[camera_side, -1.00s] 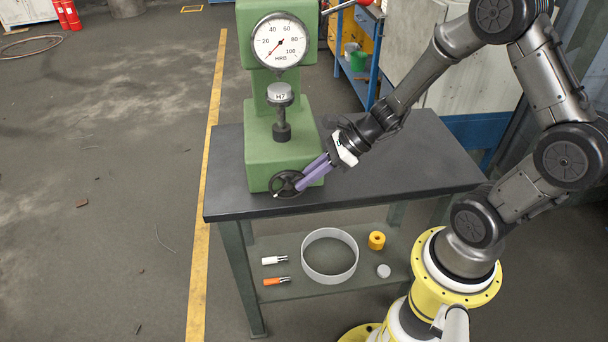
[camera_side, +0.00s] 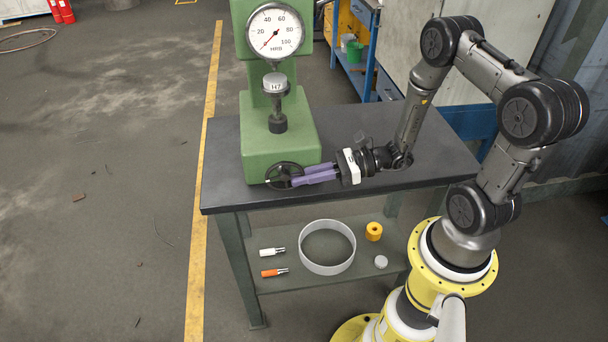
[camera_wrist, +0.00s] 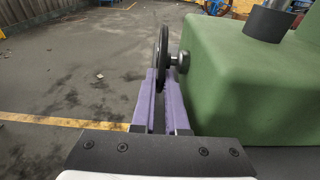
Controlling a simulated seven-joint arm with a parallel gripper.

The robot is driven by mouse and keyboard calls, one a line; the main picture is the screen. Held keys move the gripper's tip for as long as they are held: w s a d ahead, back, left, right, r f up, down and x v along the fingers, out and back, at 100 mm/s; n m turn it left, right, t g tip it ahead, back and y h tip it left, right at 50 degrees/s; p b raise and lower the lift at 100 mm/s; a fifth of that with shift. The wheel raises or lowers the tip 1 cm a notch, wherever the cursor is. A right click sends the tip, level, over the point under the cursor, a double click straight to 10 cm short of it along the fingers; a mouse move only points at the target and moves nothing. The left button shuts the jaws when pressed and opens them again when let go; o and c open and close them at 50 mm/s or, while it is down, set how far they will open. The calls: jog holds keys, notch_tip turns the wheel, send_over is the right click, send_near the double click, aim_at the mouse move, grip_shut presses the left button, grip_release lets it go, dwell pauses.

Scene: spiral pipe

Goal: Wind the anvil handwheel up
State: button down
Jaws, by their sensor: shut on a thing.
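The black anvil handwheel (camera_side: 284,176) sits upright on the front of the green tester's base (camera_side: 280,150). My gripper (camera_side: 299,181) has long purple fingers and is shut on the wheel's right side in the side view. In the wrist view the wheel (camera_wrist: 163,55) shows edge-on, its rim between my fingertips (camera_wrist: 158,78). The anvil (camera_side: 277,122) stands on the base and carries a round metal block (camera_side: 275,82) marked H7. The block is beneath the dial gauge (camera_side: 275,32); whether it touches the part above is too small to tell.
The lower shelf holds a grey ring (camera_side: 327,266), an orange nut-like part (camera_side: 373,231) and small tools. The green base lies close beside my fingers.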

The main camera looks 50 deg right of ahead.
dwell(0.3)
jog(key=c, duration=0.9)
grip_release()
jog(key=shift+c, duration=0.2)
jog(key=shift+d, duration=0.1)
jog(key=v, duration=1.1)
jog(key=shift+s+d, duration=0.25)
jog(key=shift+s, duration=0.05)
